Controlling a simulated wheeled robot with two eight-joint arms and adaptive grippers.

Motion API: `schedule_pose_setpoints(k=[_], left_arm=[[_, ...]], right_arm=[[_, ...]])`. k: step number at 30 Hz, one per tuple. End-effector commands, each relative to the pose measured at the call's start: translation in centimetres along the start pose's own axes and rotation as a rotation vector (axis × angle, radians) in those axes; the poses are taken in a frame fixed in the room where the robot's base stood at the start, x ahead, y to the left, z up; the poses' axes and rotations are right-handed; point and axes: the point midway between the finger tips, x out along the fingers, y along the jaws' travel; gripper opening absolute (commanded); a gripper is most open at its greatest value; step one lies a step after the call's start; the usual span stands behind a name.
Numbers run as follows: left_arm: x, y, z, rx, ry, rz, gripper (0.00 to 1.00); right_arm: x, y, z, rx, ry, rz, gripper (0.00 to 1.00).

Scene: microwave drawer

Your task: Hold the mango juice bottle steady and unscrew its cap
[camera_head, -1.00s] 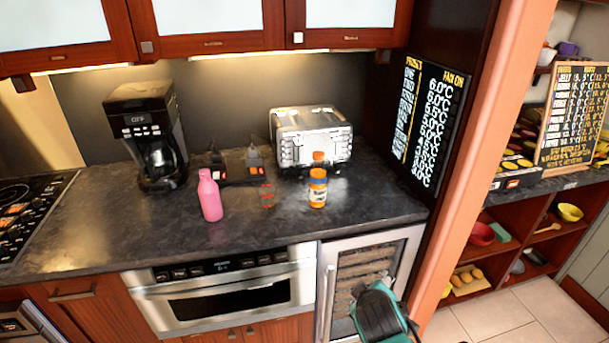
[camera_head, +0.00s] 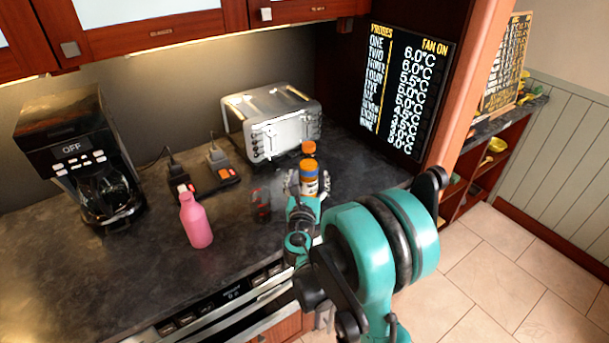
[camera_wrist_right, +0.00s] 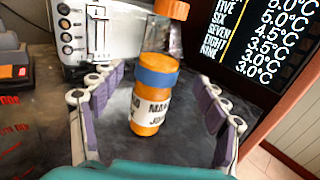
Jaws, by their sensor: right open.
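The mango juice bottle (camera_head: 309,183) is orange with a white label and a blue band near its top. It stands upright on the dark counter. In the right wrist view the bottle (camera_wrist_right: 147,115) stands between the two padded fingers of my right gripper (camera_wrist_right: 158,112), with gaps on both sides. My right gripper (camera_head: 307,192) is open, low at the bottle's near side, and partly hidden by my own arm. The bottle's upper part is clear of the fingers. My left gripper is not in view.
Behind the bottle rises an orange cap (camera_head: 308,147) on what looks like a clear bottle. A toaster (camera_head: 268,122) stands behind. A pink bottle (camera_head: 195,220), a clear red-marked item (camera_head: 261,205) and a coffee maker (camera_head: 85,160) stand left. A menu board (camera_head: 405,92) is right.

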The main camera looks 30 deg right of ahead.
Motion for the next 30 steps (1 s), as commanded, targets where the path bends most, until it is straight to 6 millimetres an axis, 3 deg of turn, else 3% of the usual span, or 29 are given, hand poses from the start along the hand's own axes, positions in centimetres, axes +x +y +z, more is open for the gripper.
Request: schedule_pose_setpoints(k=[9,18,20,26,27,30], left_arm=[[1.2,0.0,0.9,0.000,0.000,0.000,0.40],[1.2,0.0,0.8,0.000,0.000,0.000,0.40],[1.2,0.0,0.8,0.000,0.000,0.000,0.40],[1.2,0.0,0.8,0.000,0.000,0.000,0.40],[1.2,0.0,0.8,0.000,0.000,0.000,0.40],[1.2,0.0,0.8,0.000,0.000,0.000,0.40]], right_arm=[[4.6,0.1,-0.3,0.003,0.001,-0.002,0.74],[5.3,0.1,-0.1,0.004,0.001,0.000,0.74],[5.2,0.1,-0.1,0.005,0.001,0.000,0.64],[5.2,0.1,-0.1,0.005,0.001,0.000,0.11],[5.2,0.1,-0.1,0.005,0.001,0.000,0.06],[5.2,0.1,-0.1,0.004,0.001,0.000,0.06]])
